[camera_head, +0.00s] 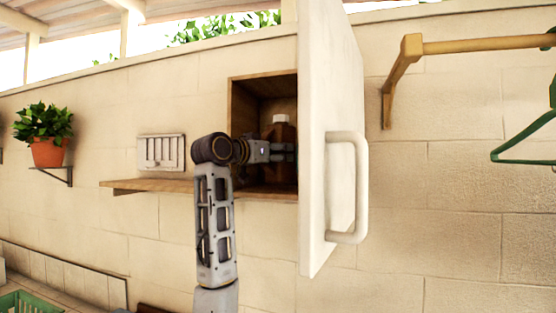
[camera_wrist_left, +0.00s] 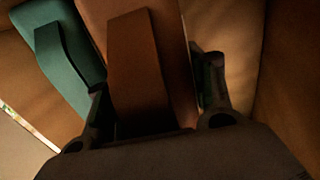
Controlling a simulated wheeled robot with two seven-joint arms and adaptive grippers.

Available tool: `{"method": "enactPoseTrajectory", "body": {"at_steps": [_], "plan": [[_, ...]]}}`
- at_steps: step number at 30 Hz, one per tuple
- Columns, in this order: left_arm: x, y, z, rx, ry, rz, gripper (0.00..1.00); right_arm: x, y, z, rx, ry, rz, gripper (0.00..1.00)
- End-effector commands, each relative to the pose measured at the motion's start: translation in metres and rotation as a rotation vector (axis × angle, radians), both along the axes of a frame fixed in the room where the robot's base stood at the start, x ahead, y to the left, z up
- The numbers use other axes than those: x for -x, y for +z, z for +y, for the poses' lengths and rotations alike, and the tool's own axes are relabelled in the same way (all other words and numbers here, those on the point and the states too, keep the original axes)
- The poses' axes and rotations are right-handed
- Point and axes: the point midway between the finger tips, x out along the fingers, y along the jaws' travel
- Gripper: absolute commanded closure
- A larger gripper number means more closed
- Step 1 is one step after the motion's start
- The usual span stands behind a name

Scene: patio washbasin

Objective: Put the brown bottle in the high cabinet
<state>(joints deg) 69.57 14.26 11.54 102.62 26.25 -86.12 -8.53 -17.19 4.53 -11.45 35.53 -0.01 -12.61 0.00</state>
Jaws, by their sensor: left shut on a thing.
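The high cabinet (camera_head: 249,92) is a wooden box on the wall with its white door (camera_head: 330,100) swung open toward me. The brown bottle (camera_head: 281,132), with a white cap, is inside the cabinet, upright. My left gripper (camera_head: 284,152) reaches into the cabinet and is shut on the bottle. In the left wrist view the brown bottle (camera_wrist_left: 142,70) is between the two fingers (camera_wrist_left: 155,95). The bottle's base is hidden in the head view. My right gripper is not in view.
A green bottle-like thing (camera_wrist_left: 60,58) stands beside the brown bottle inside the cabinet. The open door with its handle (camera_head: 349,190) stands close to the right of my left gripper. A wooden shelf (camera_head: 150,186) runs left of the cabinet. A wooden rail (camera_head: 480,44) is at the right.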

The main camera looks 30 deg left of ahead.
Motion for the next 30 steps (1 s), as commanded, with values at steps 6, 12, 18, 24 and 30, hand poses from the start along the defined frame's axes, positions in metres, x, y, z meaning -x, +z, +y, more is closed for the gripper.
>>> {"method": "enactPoseTrajectory", "body": {"at_steps": [6, 12, 18, 24, 30], "plan": [[-0.001, -0.011, 0.0, 0.001, 0.0, -0.005, 1.0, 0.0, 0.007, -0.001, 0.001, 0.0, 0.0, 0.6], [-0.003, -0.016, 0.001, 0.001, 0.001, -0.005, 1.0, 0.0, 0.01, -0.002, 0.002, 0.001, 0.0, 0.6], [-0.003, -0.016, 0.001, 0.0, 0.001, -0.005, 1.0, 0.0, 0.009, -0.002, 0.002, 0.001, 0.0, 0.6], [-0.003, -0.018, 0.001, 0.0, 0.001, -0.005, 1.0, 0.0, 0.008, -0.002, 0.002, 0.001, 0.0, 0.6], [-0.004, -0.021, 0.001, 0.0, 0.0, 0.001, 0.33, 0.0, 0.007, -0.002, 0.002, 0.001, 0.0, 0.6]]}}
